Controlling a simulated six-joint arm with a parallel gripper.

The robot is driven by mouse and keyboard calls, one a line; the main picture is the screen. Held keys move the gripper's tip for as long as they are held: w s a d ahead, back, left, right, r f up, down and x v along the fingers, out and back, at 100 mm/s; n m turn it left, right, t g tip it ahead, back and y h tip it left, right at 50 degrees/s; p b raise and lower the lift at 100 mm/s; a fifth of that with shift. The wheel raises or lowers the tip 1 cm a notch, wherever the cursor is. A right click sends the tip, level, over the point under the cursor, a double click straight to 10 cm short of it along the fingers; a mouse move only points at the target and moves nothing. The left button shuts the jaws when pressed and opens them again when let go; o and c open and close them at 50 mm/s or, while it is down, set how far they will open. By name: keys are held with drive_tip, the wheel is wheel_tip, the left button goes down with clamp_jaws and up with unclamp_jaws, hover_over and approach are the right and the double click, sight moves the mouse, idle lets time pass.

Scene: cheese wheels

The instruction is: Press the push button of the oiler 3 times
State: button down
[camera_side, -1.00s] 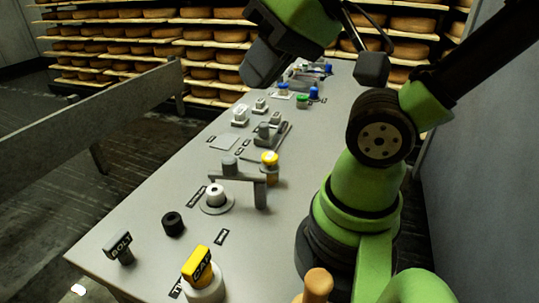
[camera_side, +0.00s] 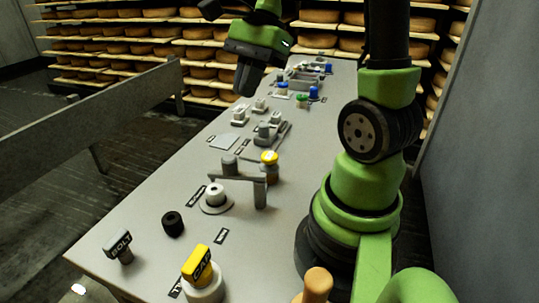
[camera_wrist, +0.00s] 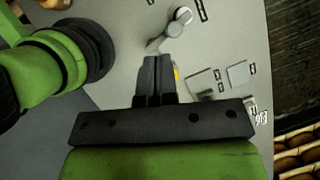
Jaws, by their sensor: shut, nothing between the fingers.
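No readable label marks the oiler, so I cannot tell for certain which thing it is. A yellow-topped grey fixture (camera_side: 269,158) stands on the table behind a grey lever arm (camera_side: 235,173). A bit of yellow (camera_wrist: 177,72) shows beside my fingers in the wrist view, mostly hidden by them. A white button-like knob on a round base (camera_side: 215,193) stands nearer the camera. My gripper (camera_side: 244,88) is shut and empty, pointing down above the table, apart from everything. In the wrist view its closed fingers (camera_wrist: 158,62) show below the grey lever arm (camera_wrist: 170,30).
The grey table (camera_side: 150,205) also holds a BOLT handle (camera_side: 119,246), a yellow CAP block (camera_side: 197,264), a black knob (camera_side: 173,223), a flat grey plate (camera_side: 223,141), and blue and green-topped parts (camera_side: 302,101) farther back. Cheese shelves (camera_side: 110,45) stand behind; a rail runs left.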

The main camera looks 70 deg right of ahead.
sight(268, 154)
drive_tip(key=d+f+m+t+y, duration=0.1)
drive_tip(key=d+f+m+y, duration=0.2)
drive_tip(key=d+f+m, duration=0.4)
drive_tip(key=d+m, duration=0.1)
drive_tip(key=m, duration=0.3)
drive_tip(key=shift+s+d+t+y, duration=0.25)
drive_tip(key=shift+s+t+y, duration=0.05)
drive_tip(key=shift+s+y, duration=0.1)
drive_tip(key=shift+f, duration=4.35)
drive_tip(key=shift+f, duration=0.4)
